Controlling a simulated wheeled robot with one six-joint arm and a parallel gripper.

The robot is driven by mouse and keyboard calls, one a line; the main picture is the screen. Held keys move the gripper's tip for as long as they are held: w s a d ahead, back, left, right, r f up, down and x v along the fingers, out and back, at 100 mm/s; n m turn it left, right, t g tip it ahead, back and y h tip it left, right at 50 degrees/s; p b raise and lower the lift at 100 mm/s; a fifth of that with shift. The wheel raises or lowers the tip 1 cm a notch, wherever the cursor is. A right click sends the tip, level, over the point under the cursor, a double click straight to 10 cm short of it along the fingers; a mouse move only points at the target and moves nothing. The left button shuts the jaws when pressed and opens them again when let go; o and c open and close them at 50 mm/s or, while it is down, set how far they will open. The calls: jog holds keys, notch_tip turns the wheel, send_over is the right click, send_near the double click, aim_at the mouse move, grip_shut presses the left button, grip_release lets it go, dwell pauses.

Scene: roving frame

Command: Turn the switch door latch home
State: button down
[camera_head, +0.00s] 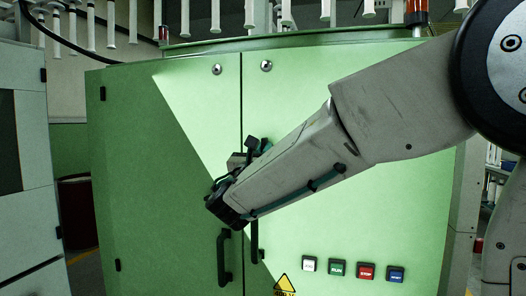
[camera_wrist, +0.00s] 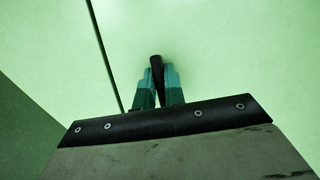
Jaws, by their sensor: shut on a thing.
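The latch is a black lever (camera_wrist: 157,66) on the pale green cabinet door, just right of the seam between the two doors. In the wrist view it stands nearly upright, leaning slightly. My gripper (camera_wrist: 158,88) has teal fingers on both sides of the lever and is shut on it. The fingers cover its lower part. In the head view my arm crosses the right door (camera_head: 370,190) and largely hides the gripper and latch, close to the door seam.
Two black pull handles, left (camera_head: 223,258) and right (camera_head: 255,241), flank the seam below my wrist. A row of push buttons (camera_head: 337,269) and a yellow warning sign (camera_head: 284,285) are at lower right. A grey cabinet (camera_head: 28,150) stands at left.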

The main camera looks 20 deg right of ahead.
jog(key=shift+m, duration=0.3)
jog(key=m+g, duration=0.3)
jog(key=m, duration=0.4)
jog(key=m+g+h, duration=0.1)
jog(key=m+g, duration=0.2)
jog(key=m, duration=0.4)
jog(key=m+g+h, duration=0.1)
jog(key=m+g, duration=0.2)
jog(key=m, duration=0.4)
jog(key=shift+m, duration=0.3)
jog(key=c, duration=1.5)
grip_release()
